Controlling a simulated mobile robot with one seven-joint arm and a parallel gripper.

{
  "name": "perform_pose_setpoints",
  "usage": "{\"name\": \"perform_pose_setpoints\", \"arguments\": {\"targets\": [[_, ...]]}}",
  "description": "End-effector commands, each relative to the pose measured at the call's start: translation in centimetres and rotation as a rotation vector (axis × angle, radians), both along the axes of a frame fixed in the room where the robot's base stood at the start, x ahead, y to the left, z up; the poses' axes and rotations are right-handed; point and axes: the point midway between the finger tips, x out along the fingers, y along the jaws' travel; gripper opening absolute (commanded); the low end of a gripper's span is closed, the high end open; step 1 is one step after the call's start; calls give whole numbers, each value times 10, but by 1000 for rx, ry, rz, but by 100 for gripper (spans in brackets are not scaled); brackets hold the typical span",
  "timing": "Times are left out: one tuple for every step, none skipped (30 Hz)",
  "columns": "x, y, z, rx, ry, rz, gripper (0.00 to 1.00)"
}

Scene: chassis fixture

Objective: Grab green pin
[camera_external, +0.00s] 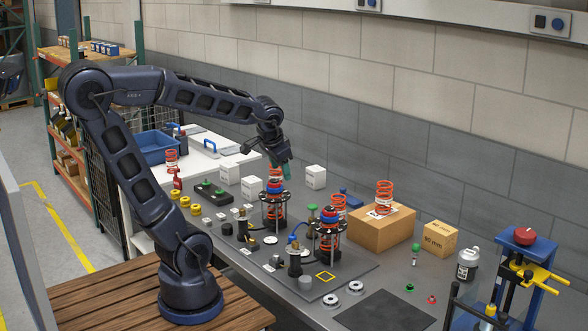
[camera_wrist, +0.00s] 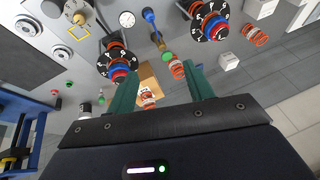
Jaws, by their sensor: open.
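Several green-topped parts show, and I cannot tell which is the green pin. A small upright pin with a green head (camera_external: 415,249) stands on the grey bench right of the cardboard box. A small green piece (camera_external: 409,287) lies nearer the front edge beside a red one (camera_external: 432,299). A green knob on a brass part (camera_external: 312,209) stands between the two spring fixtures; the wrist view shows a green knob (camera_wrist: 177,69) between my fingers in the picture. My gripper (camera_external: 287,172) has teal fingers, open and empty (camera_wrist: 165,72), above the rear spring fixture (camera_external: 274,204).
The front spring fixture (camera_external: 328,240) and black posts crowd the base plate (camera_external: 345,287). A cardboard box (camera_external: 382,235) with a red spring on top, a smaller box (camera_external: 439,240) and a blue press (camera_external: 520,260) stand to the right. White boxes (camera_external: 316,177) stand behind.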

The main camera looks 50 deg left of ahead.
Motion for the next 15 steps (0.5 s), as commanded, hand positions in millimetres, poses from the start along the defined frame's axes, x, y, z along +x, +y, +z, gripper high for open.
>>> {"name": "perform_pose_setpoints", "arguments": {"targets": [[13,-4,-5,20,8,-17,52],[21,-6,-8,32,10,-26,52],[31,-10,-11,47,11,-41,52],[38,-13,-13,58,12,-53,52],[46,-16,-17,68,14,-66,52],[56,-21,-21,80,15,-83,52],[63,-24,-24,87,16,-95,52],[70,-27,-27,94,17,-108,52],[80,-32,-32,103,18,-127,52],[87,-36,-36,109,19,-141,52],[94,-40,-40,113,20,-155,52],[103,-46,-46,118,21,-175,52],[110,-50,-50,121,21,-189,52],[117,-55,-54,123,21,-206,52],[125,-60,-60,124,22,-225,52]]}}
